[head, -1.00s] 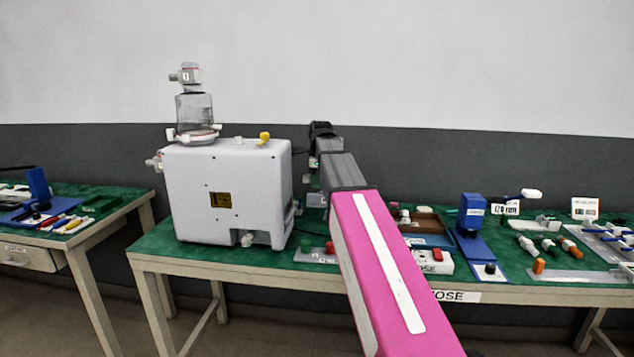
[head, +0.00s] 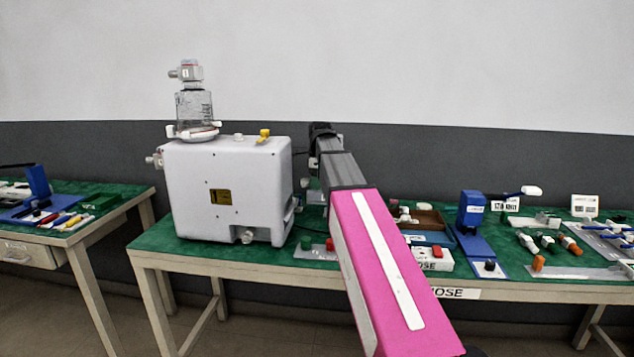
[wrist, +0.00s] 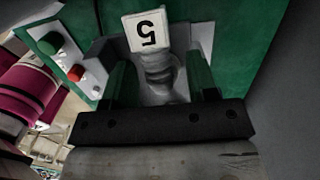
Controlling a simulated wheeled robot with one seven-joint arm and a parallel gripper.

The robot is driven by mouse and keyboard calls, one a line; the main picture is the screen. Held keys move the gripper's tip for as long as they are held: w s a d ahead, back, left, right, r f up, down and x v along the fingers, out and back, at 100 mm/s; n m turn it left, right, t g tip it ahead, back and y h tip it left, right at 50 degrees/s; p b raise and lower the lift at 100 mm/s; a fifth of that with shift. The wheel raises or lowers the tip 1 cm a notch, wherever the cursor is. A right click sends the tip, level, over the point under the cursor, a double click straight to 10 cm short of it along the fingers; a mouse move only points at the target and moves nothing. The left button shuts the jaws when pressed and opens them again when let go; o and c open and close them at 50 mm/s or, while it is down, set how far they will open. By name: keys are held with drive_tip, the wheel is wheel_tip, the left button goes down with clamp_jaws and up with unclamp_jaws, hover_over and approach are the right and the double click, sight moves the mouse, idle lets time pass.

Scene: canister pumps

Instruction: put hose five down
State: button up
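Hose five's end, a grey ribbed piece (wrist: 158,70) with a white tag (wrist: 147,30) marked 5, lies between my gripper's two green fingers in the wrist view. My gripper (wrist: 160,78) has a finger on each side of it. The fingers stand apart, but I cannot tell whether they press on the hose. A pale grey plate lies around the tag and hose end, over the green bench top. In the head view my arm reaches over the bench just right of the white pump, and it hides the gripper's fingers and the hose end.
The white pump (head: 228,195) with a glass canister (head: 195,107) on top stands left of my arm. A green button (wrist: 51,43) and a red button (wrist: 76,73) are close left of my fingers. A blue stand (head: 471,222) and several small fittings crowd the bench (head: 190,258) to the right.

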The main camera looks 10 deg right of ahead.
wheel_tip(320, 180, up, 13)
drive_tip(key=shift+d, duration=0.35)
idle(0.3)
drive_tip(key=shift+s, duration=0.15)
